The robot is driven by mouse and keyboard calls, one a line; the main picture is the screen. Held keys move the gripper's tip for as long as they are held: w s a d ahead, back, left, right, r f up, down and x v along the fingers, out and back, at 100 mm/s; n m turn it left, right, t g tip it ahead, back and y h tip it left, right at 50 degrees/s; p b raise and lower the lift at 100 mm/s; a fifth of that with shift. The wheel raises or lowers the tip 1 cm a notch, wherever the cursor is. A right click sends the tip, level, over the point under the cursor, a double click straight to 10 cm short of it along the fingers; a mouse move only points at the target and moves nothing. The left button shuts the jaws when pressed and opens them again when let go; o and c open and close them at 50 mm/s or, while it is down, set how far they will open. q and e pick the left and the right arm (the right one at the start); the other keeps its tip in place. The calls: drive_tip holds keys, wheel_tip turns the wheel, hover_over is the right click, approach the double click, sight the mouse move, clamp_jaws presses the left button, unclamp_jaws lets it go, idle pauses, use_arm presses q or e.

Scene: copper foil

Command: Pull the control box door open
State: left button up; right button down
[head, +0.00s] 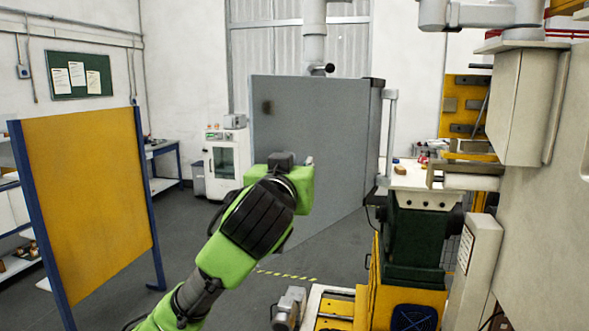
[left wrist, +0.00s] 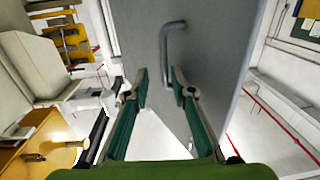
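The control box (head: 345,140) is a large grey panel-like box hanging from a pipe, at the middle of the head view. My left gripper (head: 300,163) is in front of its lower part, with the fingers mostly hidden behind my green wrist. In the left wrist view the grey door (left wrist: 220,45) fills the middle and carries a bent bar handle (left wrist: 166,50). My left gripper (left wrist: 158,82) has its two fingers apart, one on either side of the handle's lower end. I cannot tell whether they touch it. My right gripper is not in view.
A yellow panel with a blue frame (head: 90,195) stands at the left. A green and yellow machine (head: 415,240) stands close at the right, beside a beige cabinet (head: 520,105). A white cabinet (head: 226,160) is at the back. Open floor lies between.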

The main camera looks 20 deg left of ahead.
use_arm(q)
drive_tip(key=v, duration=1.2)
drive_tip(key=shift+s+r, duration=0.1)
drive_tip(key=shift+r, duration=0.05)
